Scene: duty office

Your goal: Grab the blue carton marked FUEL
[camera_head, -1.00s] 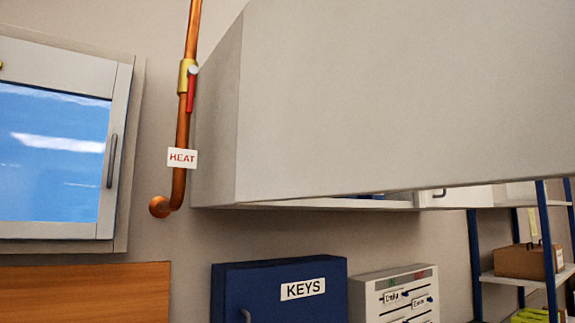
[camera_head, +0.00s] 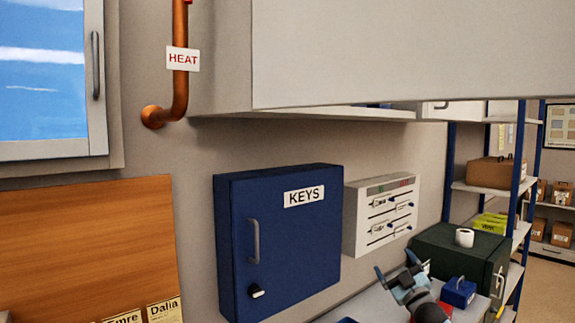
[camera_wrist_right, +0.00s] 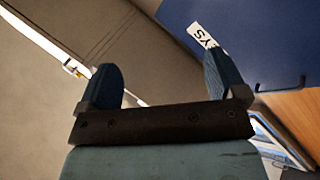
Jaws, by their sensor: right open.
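No carton with a readable FUEL mark shows in either view. A small blue box-like object (camera_head: 459,291) sits on the grey worktop at the lower right in the head view, too small to identify. My right gripper (camera_head: 397,266) is open and empty, raised at the lower right, left of the small blue object. In the right wrist view its two blue fingers (camera_wrist_right: 160,84) stand apart with nothing between them. My left gripper is not in view.
A grey wall cupboard (camera_head: 400,55) overhangs the top. A blue KEYS cabinet (camera_head: 280,240) and a white rack panel (camera_head: 382,215) hang on the wall. A dark green box (camera_head: 455,255) bears a white roll (camera_head: 465,237). Shelving (camera_head: 487,187) stands at right; a copper pipe (camera_head: 180,85) at left.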

